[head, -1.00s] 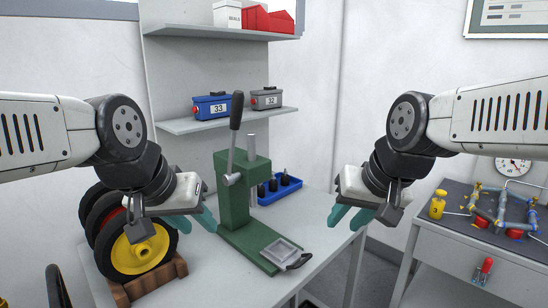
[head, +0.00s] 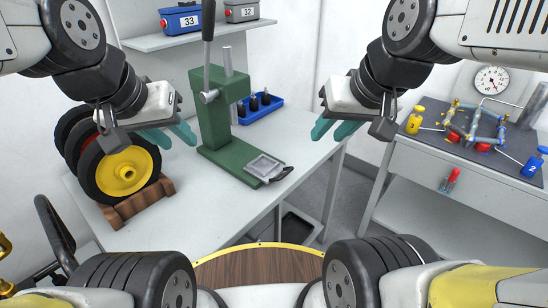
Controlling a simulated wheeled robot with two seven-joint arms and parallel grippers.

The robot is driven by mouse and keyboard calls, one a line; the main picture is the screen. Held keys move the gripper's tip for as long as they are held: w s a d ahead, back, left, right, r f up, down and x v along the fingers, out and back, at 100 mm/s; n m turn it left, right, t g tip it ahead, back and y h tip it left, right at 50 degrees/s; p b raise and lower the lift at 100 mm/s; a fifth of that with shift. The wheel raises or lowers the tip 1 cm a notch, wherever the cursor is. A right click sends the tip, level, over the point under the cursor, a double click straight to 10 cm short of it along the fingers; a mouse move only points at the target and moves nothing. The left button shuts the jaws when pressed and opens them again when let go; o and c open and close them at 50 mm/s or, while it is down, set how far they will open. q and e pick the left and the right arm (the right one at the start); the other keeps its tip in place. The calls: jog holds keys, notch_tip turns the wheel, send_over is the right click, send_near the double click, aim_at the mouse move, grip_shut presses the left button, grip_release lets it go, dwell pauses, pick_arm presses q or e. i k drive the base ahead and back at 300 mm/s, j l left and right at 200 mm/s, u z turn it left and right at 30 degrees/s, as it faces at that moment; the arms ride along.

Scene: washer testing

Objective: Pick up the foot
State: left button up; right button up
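Several small black upright parts (head: 254,102) stand in a blue tray (head: 271,108) on the grey table, behind the green press. They may be the feet; I cannot tell at this size. My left gripper (head: 168,135) is open and empty, left of the green press (head: 214,130) and above the table near the wheels. My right gripper (head: 338,130) is open and empty, right of the press and tray, above the table's right edge. Neither gripper touches anything.
Black wheels, the front one with a yellow hub (head: 125,174), stand in a wooden cradle (head: 137,204) at left. A square plate (head: 264,167) lies on the press base. A shelf (head: 200,37) holds two boxes. A side bench (head: 450,170) carries pipework. The table front is clear.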

aim_at(241, 111)
jog(key=i+l, duration=0.15)
jog(key=l, duration=0.4)
jog(key=i+l+u, duration=0.1)
jog(key=l, duration=0.4)
jog(key=i+l, duration=0.1)
jog(key=l, duration=0.45)
jog(key=i+u, duration=0.1)
jog(key=u, duration=0.9)
jog(key=i+l+u, duration=0.1)
jog(key=u, duration=0.4)
jog(key=i, duration=0.3)
